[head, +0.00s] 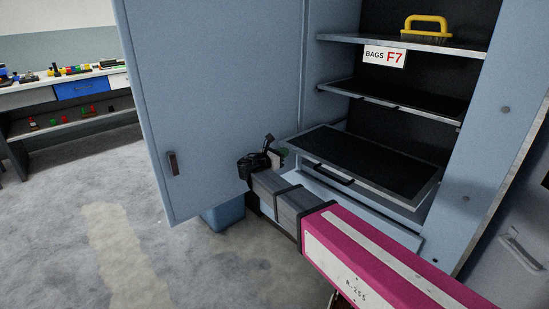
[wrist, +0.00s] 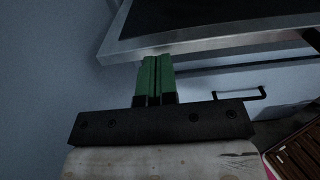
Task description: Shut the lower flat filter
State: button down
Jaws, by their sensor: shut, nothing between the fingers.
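The lower flat filter is a dark panel in a pale metal frame (head: 436,180). It sticks out of the cabinet at a slight tilt, below the shelf levels. A dark handle (wrist: 240,96) shows right of the fingers.
The blue-grey cabinet door (head: 225,100) stands wide open at left. A dark flat panel (head: 400,98) sits inside above the lower filter. A yellow-handled brush (head: 427,27) lies on the top shelf. A blue bin (head: 223,216) is on the floor. Open floor lies left.

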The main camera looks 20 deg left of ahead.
aim_at(325, 132)
jog(key=shift+x, duration=0.8)
jog(key=x, duration=2.4)
jog(key=shift+w+d, duration=0.1)
jog(key=shift+w, duration=0.2)
jog(key=shift+w+r, duration=0.1)
